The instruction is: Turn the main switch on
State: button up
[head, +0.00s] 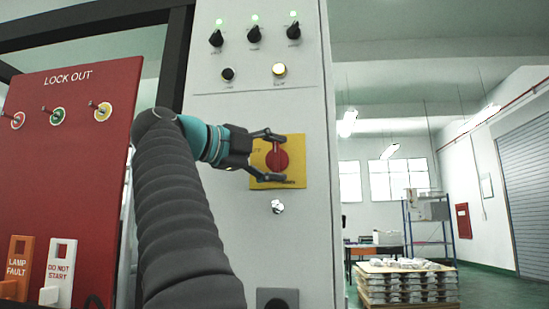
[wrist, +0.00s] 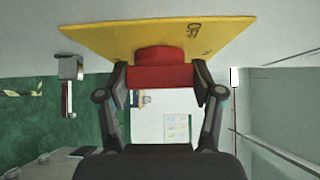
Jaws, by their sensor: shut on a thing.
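The main switch (head: 277,158) is a red rotary knob on a yellow plate (head: 297,148) on the grey cabinet front. In the head view its handle bar looks about upright. My gripper (head: 275,157) reaches the knob from the left, with one finger above it and one below. In the wrist view the red handle (wrist: 162,77) sits between the two fingertips of my gripper (wrist: 163,82), and the gripper is shut on it. The yellow plate (wrist: 110,37) lies just beyond the fingertips. Most of its lettering is too small to read.
Three black selector switches (head: 254,34) with lit green lamps sit high on the cabinet (head: 215,110). A lock hasp (head: 277,206) is below the plate. A red lock-out board (head: 85,160) stands at the left. A pallet of castings (head: 405,285) stands at the right back.

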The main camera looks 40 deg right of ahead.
jog(key=o, duration=1.2)
jog(key=shift+c, duration=0.2)
jog(key=a, duration=0.7)
jog(key=shift+w+a, duration=0.25)
